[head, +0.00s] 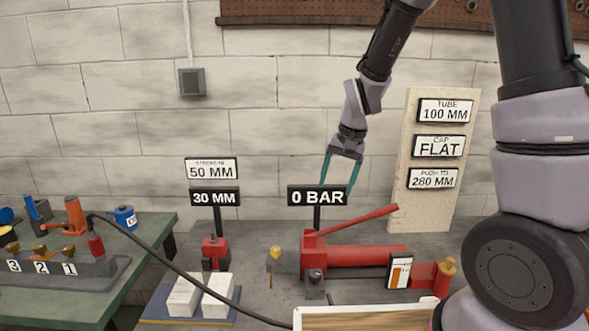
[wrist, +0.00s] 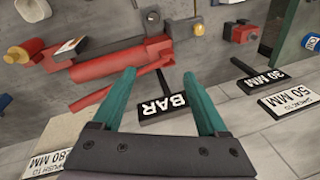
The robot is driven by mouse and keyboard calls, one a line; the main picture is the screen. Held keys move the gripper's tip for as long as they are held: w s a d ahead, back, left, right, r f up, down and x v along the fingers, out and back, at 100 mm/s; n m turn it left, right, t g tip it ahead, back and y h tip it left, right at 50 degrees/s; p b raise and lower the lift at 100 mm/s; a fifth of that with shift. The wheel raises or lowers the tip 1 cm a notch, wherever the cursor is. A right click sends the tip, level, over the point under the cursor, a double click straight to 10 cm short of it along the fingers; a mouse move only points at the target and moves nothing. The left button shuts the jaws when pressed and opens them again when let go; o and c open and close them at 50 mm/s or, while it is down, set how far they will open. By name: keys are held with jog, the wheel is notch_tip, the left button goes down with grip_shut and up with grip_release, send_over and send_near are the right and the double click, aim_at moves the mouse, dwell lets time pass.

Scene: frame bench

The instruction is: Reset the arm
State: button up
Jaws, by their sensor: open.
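In the wrist view my gripper (wrist: 167,100) is also open and empty, and the "BAR" sign (wrist: 165,108) shows between and beyond the fingertips. My arm reaches down from the top of the head view. I cannot tell whether the fingers touch the sign.
A red pump (head: 355,256) with a raised red lever (head: 352,220) stands below my gripper. A board (head: 432,193) with "TUBE 100 MM", "FLAT" and "280 MM" plates is right. A green bench (head: 75,295) with numbered fittings is left. A black hose (head: 190,278) crosses between benches.

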jog(key=s+d+r+t+y, duration=0.1)
jog(key=s+d+r, duration=0.1)
jog(key=d+r, duration=0.35)
jog(key=s+d+r+t, duration=0.1)
jog(key=s+d+r, duration=0.15)
jog(key=r, duration=0.55)
jog(key=s+d+r+t+h, duration=0.1)
jog(key=s+d+r+t, duration=0.2)
jog(key=s+r, duration=0.6)
jog(key=s+d, duration=0.2)
jog(key=shift+s+d+m+t, duration=0.2)
jog(key=shift+s+m+t, duration=0.1)
jog(key=shift+s+m, duration=0.1)
jog(key=shift+w, duration=0.1)
